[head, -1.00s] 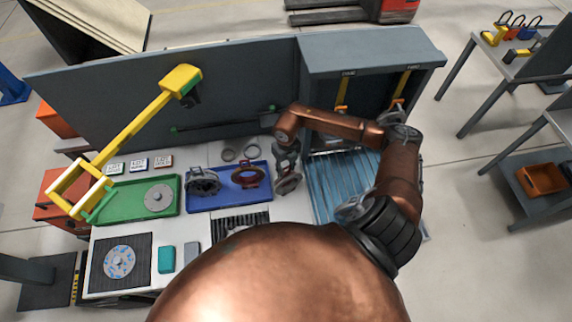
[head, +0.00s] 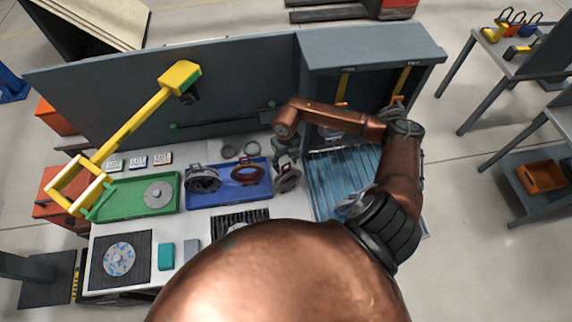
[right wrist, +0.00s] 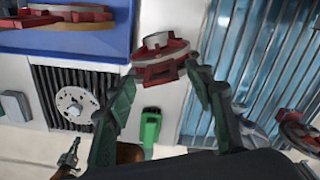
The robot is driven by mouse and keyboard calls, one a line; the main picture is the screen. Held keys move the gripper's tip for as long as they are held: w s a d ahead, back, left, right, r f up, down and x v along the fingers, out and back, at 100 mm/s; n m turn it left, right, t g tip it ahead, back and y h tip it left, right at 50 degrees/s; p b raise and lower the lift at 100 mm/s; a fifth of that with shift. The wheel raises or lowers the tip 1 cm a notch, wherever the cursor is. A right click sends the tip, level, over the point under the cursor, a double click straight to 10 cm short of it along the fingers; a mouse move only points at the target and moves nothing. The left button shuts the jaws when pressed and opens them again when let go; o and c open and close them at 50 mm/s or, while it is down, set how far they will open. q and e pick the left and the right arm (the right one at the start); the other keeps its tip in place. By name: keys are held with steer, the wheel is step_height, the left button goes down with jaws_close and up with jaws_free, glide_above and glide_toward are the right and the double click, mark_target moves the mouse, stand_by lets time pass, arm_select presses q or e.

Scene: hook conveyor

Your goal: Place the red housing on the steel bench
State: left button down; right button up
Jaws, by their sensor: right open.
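A red housing with a grey upper part (right wrist: 160,58) is on the pale bench top (right wrist: 160,95), between the blue tray and the blue ribbed panel. In the head view this housing (head: 288,179) looks mostly grey, just right of the tray. My right gripper (right wrist: 166,90) is open, its green fingers on either side of the near part of the housing; whether they touch it is unclear. In the head view the gripper (head: 286,156) is partly hidden under my copper wrist. My left gripper is not in view.
The blue tray (head: 228,205) holds a grey housing (head: 203,180) and another red housing (head: 249,173). A green tray (head: 125,205) with a disc lies left. A ribbed panel (head: 340,180) lies right.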

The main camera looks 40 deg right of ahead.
step_height(320, 180, up, 11)
steer(key=b, duration=0.3)
steer(key=shift+f, duration=0.15)
stand_by(0.3)
